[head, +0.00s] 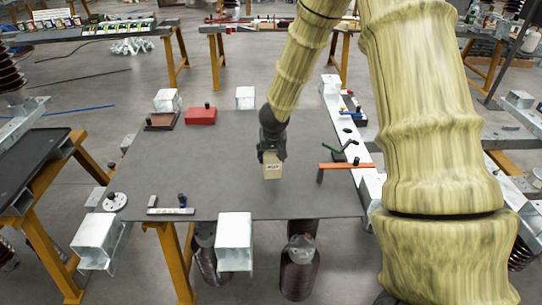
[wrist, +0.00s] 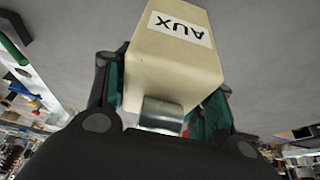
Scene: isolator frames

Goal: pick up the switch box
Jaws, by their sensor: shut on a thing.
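The switch box (head: 272,166) is a small cream box with a white label. In the wrist view the box (wrist: 165,72) fills the space between the fingers, and its label reads AUX, upside down. My gripper (head: 271,155) is shut on the box, with a dark finger on each side of it. In the wrist view my gripper (wrist: 165,95) shows green finger pads against the box sides. The box appears over the middle of the grey table (head: 225,150); I cannot tell whether its underside touches the surface.
A red box (head: 201,116) and a brown block (head: 162,121) stand at the table's back left. A round white disc (head: 115,202) and a pale strip with knobs (head: 170,211) lie at the front left. An orange-handled part (head: 345,166) and a green-handled tool (head: 340,149) are to the right.

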